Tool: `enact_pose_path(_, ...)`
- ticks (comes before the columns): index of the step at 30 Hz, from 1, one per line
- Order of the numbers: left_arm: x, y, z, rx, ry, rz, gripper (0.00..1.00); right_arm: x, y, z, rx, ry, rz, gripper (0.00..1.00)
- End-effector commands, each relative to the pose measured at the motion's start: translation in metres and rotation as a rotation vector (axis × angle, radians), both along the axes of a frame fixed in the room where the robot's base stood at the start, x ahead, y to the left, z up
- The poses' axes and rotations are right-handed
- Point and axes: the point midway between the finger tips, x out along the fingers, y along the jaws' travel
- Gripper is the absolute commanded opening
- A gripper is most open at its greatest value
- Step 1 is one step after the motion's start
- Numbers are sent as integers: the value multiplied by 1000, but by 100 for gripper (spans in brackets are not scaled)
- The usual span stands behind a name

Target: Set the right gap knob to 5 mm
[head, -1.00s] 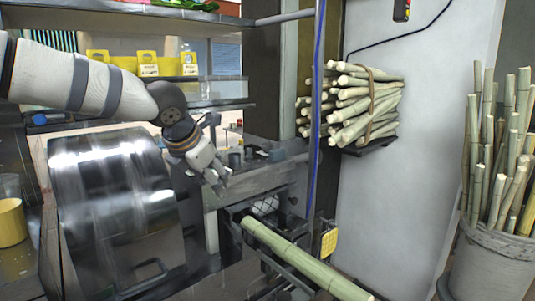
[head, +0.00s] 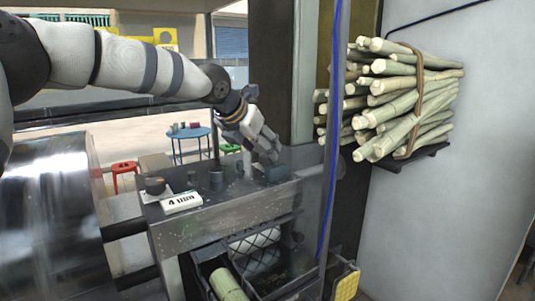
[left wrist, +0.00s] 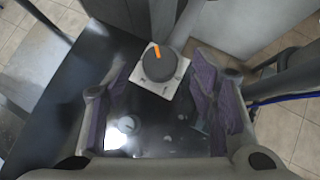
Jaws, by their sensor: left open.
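My left gripper (head: 264,148) is open and empty above the right end of the press's metal top (head: 220,220). A dark knob (head: 277,173) sits just below its fingers in the head view. The left wrist view shows a round dark knob (left wrist: 158,63) with an orange pointer on a pale square plate. The pointer aims up in the picture; the plate's marks are too blurred to read. The knob lies ahead of and between the parted purple-padded fingers (left wrist: 163,82), with no visible grip on it. My right gripper is not in view.
Another dark knob (head: 155,186) and a white label reading about "4 mm" (head: 181,203) sit on the left of the top. A cane stalk (head: 227,285) lies in the feed trough below. A clear panel edge and blue cable (head: 330,170) stand close right. A cane bundle (head: 400,100) rests on a wall shelf.

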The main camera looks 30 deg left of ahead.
Motion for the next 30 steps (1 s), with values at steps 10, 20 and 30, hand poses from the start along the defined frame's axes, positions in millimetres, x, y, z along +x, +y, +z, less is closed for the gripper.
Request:
enact_pose_path(10,23,-2,-25,1,2,-1,51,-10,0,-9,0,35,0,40)
enact_pose_path(20,23,-1,-23,1,1,-1,11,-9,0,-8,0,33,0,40)
enact_pose_path(30,23,0,-26,-1,2,-28,5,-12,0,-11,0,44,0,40)
